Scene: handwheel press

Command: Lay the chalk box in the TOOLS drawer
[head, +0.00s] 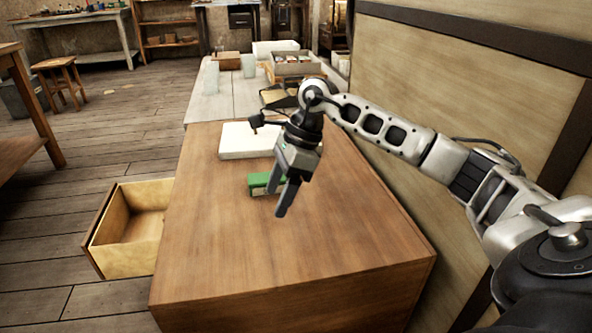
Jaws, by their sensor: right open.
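A small green box (257,181), which I take to be the chalk box, lies on the brown wooden cabinet top (240,240). No label on it is readable. My right gripper (276,203) is open, fingers pointing down, just in front of the box and partly hiding its right side. I cannot tell whether a finger touches it. An open drawer (130,261) sticks out from the cabinet's left side. The part of its inside that shows is empty. No TOOLS label is visible. My left gripper is not in view.
A flat white box (245,140) lies behind the green box. A grey table (205,106) beyond holds a tray of small items (292,66) and clear cups. A panelled wall (470,90) stands on the right. The front and left of the cabinet top are clear.

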